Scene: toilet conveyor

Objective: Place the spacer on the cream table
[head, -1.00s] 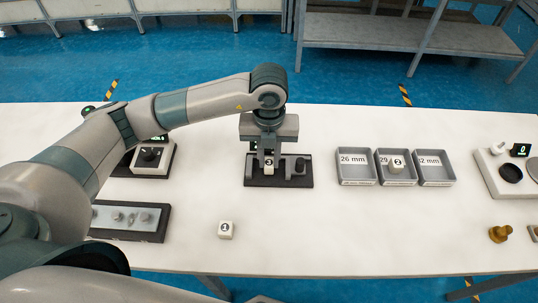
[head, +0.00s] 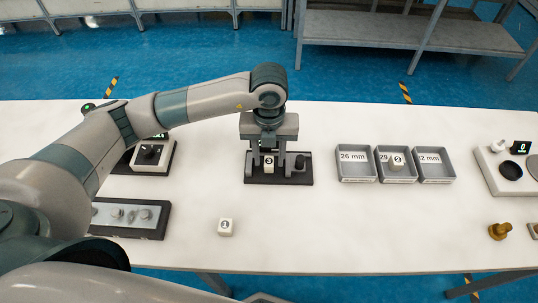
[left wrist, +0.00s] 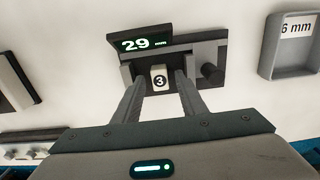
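A cream spacer marked 3 (head: 268,168) stands in a dark measuring gauge (head: 300,179) at the middle of the cream table (head: 320,225). It also shows in the left wrist view (left wrist: 159,78), below a display (left wrist: 143,43) reading 29 mm. My left gripper (head: 268,158) is over the gauge, its fingers on either side of spacer 3 with gaps visible, so it is open. Spacer 1 (head: 226,227) sits on the table nearer the front. Spacer 2 (head: 396,161) is in the middle grey bin. My right gripper is not in view.
Grey bins stand right of the gauge: the 26 mm bin (head: 356,176), the middle bin (head: 388,180) and another bin (head: 434,178). A dark tray of small parts (head: 128,217) lies left. A scale-like device (head: 510,172) and a brass piece (head: 499,231) are right.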

